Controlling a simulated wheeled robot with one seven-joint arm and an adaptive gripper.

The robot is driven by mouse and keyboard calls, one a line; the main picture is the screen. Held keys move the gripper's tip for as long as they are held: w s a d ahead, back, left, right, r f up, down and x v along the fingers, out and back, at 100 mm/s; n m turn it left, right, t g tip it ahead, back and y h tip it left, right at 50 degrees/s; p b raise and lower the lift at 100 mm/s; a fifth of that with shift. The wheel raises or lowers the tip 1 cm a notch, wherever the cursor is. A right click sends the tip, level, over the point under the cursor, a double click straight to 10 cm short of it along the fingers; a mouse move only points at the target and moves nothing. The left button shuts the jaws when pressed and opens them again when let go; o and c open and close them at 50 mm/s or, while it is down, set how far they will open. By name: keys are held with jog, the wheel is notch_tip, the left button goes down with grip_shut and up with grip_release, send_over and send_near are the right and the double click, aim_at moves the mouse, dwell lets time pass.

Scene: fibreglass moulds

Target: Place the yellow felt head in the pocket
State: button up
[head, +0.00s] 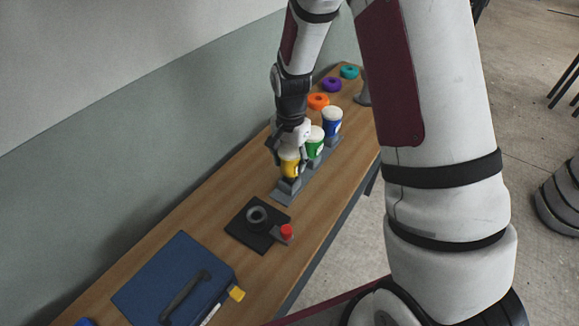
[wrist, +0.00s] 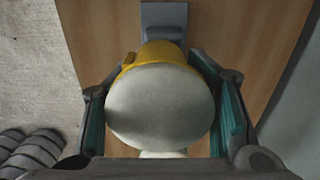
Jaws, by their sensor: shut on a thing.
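The yellow felt head (head: 290,166), a yellow cup shape with a pale round top, is between the fingers of my gripper (head: 284,155). In the wrist view the yellow felt head (wrist: 158,105) fills the space between the two fingers, its pale top facing the camera. My gripper is shut on it. It is at the near end of a grey rack (head: 284,195), in line with the green and blue heads. Its lower end and the pocket under it are hidden, so I cannot tell if it is seated.
A green head (head: 315,146) and a blue head (head: 332,123) stand in the rack. Orange (head: 318,101), purple (head: 331,84) and teal (head: 349,72) rings lie beyond. A black plate (head: 240,234) with a red knob (head: 287,231) and a blue case (head: 165,275) lie nearer on the wooden bench.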

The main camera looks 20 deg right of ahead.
aim_at(289, 167)
jog(key=shift+w+f, duration=0.25)
jog(key=shift+w, duration=0.1)
jog(key=shift+f+p, duration=0.4)
jog(key=shift+f, duration=1.1)
jog(key=shift+f, duration=0.15)
jog(key=o, duration=1.5)
jog(key=shift+c, duration=0.2)
